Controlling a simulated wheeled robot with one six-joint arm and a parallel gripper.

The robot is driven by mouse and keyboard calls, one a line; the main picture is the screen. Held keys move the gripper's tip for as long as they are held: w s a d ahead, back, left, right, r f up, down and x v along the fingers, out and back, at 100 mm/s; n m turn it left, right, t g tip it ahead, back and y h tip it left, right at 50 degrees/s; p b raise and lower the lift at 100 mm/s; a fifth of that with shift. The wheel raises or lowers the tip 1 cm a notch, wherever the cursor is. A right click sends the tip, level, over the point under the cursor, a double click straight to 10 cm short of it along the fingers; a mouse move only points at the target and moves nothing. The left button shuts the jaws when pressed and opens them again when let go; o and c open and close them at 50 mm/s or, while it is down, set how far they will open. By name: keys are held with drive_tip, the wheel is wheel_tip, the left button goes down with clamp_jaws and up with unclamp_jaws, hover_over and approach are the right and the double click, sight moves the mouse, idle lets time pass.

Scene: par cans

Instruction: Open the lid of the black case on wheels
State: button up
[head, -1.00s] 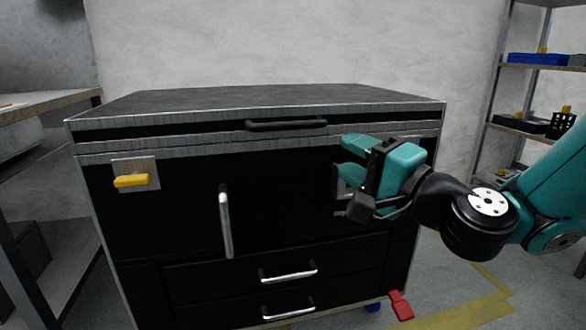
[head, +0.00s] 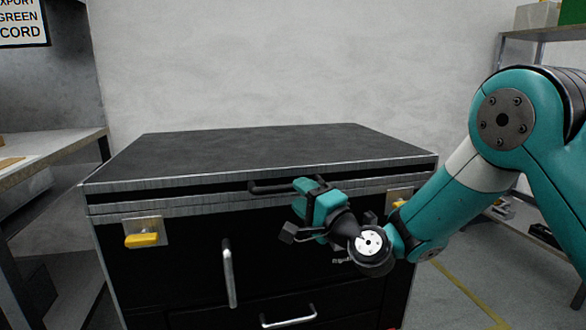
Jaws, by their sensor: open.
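The black case (head: 180,280) with metal edges stands in front of me. Its lid (head: 270,150) is down and closed. A dark bar handle (head: 268,188) sits on the lid's front edge. My gripper (head: 298,190) is at the right part of this handle, with its body hiding that end. It is open; I cannot tell whether the handle lies between the fingers. A yellow latch (head: 142,240) is on the front left, and another yellow latch (head: 398,204) shows at the front right, partly behind my arm. The wheels are out of view.
The case front has a vertical silver handle (head: 229,272) and a drawer handle (head: 288,317). A workbench (head: 55,155) stands at the left and a shelf rack (head: 515,35) at the right. A plain wall is behind. Bare floor with a yellow line lies at right.

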drive_tip(key=shift+p+x, duration=0.55)
drive_tip(key=shift+x, duration=1.25)
clamp_jaws()
